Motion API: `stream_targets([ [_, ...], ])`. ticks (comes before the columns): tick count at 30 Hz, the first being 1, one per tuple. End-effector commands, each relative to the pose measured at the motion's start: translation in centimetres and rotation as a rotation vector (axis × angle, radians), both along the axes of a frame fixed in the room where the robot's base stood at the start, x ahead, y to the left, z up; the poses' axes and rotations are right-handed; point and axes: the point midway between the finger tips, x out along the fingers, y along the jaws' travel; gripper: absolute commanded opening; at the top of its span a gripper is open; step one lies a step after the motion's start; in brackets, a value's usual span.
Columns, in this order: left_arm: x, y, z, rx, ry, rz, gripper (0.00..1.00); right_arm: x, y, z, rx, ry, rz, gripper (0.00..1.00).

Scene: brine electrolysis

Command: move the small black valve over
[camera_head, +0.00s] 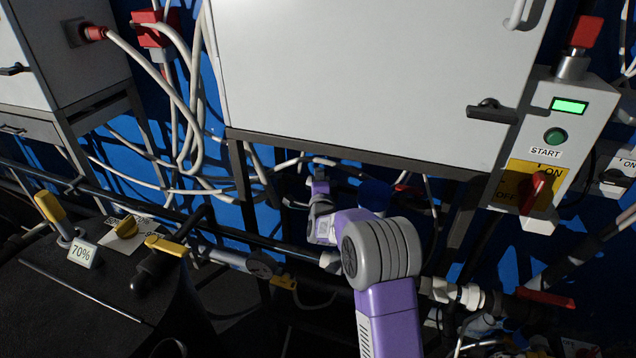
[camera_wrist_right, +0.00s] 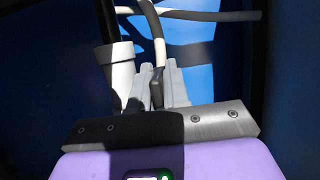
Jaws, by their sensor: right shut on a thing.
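In the wrist view my right gripper (camera_wrist_right: 150,84) has its two grey fingers close together around a small dark piece (camera_wrist_right: 158,88), which looks like the small black valve's lever. The valve and the fingertips cannot be made out in the head view. My left gripper is not in view.
The white cabinet (camera_head: 350,70) hangs above my right arm. A control box (camera_head: 556,140) with a red switch stands at the right. Yellow-handled valves (camera_head: 167,245) and a dark pipe lie at the left. In the wrist view a pale pipe fitting (camera_wrist_right: 115,75) is close beside the fingers.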

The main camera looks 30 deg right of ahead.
Motion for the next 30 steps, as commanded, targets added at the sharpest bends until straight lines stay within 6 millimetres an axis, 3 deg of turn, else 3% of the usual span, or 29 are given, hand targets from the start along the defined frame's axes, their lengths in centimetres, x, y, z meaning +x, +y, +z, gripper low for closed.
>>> stream_targets([
  [13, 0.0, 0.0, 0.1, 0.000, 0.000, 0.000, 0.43, -0.1, -0.1, 0.1, -0.001, 0.000, 0.030, 0.00],
  [14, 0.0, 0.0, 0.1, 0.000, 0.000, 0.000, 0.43, -0.1, -0.1, 0.1, 0.000, -0.001, 0.030, 0.18],
  [18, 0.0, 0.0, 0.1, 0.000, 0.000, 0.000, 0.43, -0.1, -0.1, 0.1, 0.000, -0.001, 0.030, 0.36],
  [26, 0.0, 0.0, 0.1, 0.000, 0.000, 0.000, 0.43, -0.1, 0.0, 0.2, 0.000, 0.000, 0.030, 0.36],
  [30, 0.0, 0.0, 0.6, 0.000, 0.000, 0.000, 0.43, -0.1, -0.1, 1.6, -0.001, -0.003, 0.029, 0.36],
])
